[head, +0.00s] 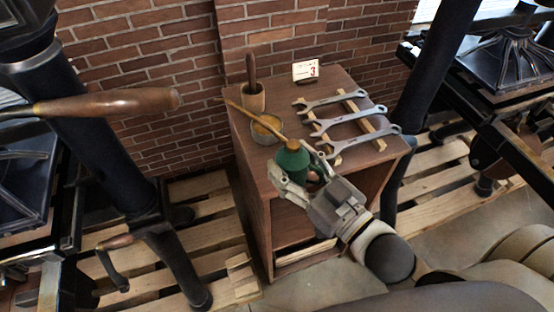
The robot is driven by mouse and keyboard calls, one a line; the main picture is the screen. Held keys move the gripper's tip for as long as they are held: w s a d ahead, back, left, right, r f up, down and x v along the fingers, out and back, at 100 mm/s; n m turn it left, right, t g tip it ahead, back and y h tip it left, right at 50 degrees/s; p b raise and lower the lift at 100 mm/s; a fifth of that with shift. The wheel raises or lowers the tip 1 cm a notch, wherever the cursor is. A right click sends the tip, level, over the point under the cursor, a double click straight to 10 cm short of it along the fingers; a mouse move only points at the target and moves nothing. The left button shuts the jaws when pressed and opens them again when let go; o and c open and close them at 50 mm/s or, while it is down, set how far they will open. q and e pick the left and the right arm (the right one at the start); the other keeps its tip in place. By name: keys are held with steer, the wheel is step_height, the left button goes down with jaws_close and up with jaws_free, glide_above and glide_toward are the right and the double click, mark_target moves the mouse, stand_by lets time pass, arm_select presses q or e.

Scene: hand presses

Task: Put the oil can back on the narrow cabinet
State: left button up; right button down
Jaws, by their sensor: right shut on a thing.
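The oil can (291,161) has a dark green body, a brass collar and a long thin brass spout that points up and left. My right gripper (301,171) is shut around its body, and the fingers hide part of it. The narrow cabinet (258,205) is brown wood with an open front and stands against the brick wall. The can is at the front edge of its top, and I cannot tell whether its base touches the wood. The spout passes over a small bowl. My left gripper is not in view.
On the cabinet top are several wrenches (346,122) on wooden strips, a bowl (267,129), a cup with a wooden handle (254,97) and a number card (306,70). Black presses (110,120) stand on both sides, with a wooden handle (110,104) jutting in at left.

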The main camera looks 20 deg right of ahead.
steer(key=w+f+b, duration=0.2)
steer(key=w, duration=0.2)
steer(key=w+f+b, duration=0.3)
steer(key=w, duration=0.1)
steer(key=w+f+b, duration=0.3)
steer(key=w, duration=0.1)
steer(key=shift+d+f, duration=0.15)
steer(key=shift+d, duration=0.25)
steer(key=shift+w+f, duration=0.25)
steer(key=shift+f, duration=0.15)
step_height(320, 180, down, 2)
steer(key=shift+w+f, duration=0.1)
steer(key=shift+f, duration=0.1)
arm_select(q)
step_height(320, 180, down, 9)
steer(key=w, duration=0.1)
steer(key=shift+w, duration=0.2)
arm_select(e)
steer(key=shift+f, duration=0.4)
steer(key=shift+f, duration=0.15)
steer(key=c, duration=0.6)
jaws_free()
steer(key=shift+o, duration=0.2)
